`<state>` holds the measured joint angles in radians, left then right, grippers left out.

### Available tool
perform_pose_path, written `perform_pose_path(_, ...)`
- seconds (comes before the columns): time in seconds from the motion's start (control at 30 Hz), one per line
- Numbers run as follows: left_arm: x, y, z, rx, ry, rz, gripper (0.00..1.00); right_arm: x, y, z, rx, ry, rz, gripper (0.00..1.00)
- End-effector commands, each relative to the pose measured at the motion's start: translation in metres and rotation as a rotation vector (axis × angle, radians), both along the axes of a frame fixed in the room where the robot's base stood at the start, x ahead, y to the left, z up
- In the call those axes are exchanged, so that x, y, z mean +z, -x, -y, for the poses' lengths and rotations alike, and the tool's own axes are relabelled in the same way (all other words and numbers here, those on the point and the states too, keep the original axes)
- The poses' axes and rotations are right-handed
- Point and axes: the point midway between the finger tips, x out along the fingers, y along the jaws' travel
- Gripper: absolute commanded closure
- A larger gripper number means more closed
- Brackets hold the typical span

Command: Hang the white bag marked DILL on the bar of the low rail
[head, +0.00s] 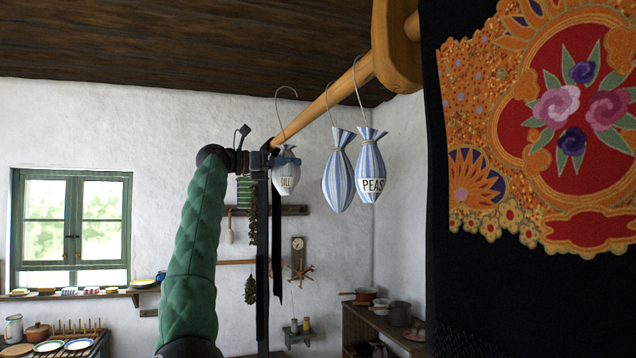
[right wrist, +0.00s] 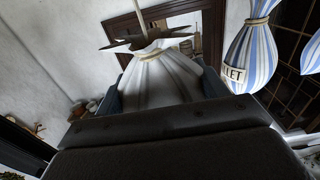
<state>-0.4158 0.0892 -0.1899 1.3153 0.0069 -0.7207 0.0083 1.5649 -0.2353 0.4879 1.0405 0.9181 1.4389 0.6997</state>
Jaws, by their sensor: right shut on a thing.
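The white bag marked DILL (head: 287,182) is held upright in my right gripper (head: 262,160) near the far end of a wooden bar (head: 325,101). Its wire hook rises above the bar in the picture and does not rest on it; whether the wire is before or behind the bar I cannot tell. In the right wrist view the bag's pale body (right wrist: 165,78) is between the two fingers, below its tied neck. The bar runs from the upper right, by a wooden bracket (head: 398,45), away to the left. My left gripper is not in view.
The right wrist view shows a striped bag (right wrist: 252,50) labelled "...LLET" close by. A dark embroidered cloth (head: 560,130) fills the right side.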

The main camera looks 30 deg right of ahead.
Motion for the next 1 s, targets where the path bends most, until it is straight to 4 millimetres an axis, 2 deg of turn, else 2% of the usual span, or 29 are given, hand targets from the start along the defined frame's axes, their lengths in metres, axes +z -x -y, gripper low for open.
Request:
perform_pose_path(0.5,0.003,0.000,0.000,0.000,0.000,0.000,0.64,-0.011,-0.008,-0.037,0.000,0.000,0.001,0.47)
perform_pose_path(1.0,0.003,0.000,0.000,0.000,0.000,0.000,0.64,-0.013,-0.009,-0.040,-0.001,-0.001,0.001,0.47)
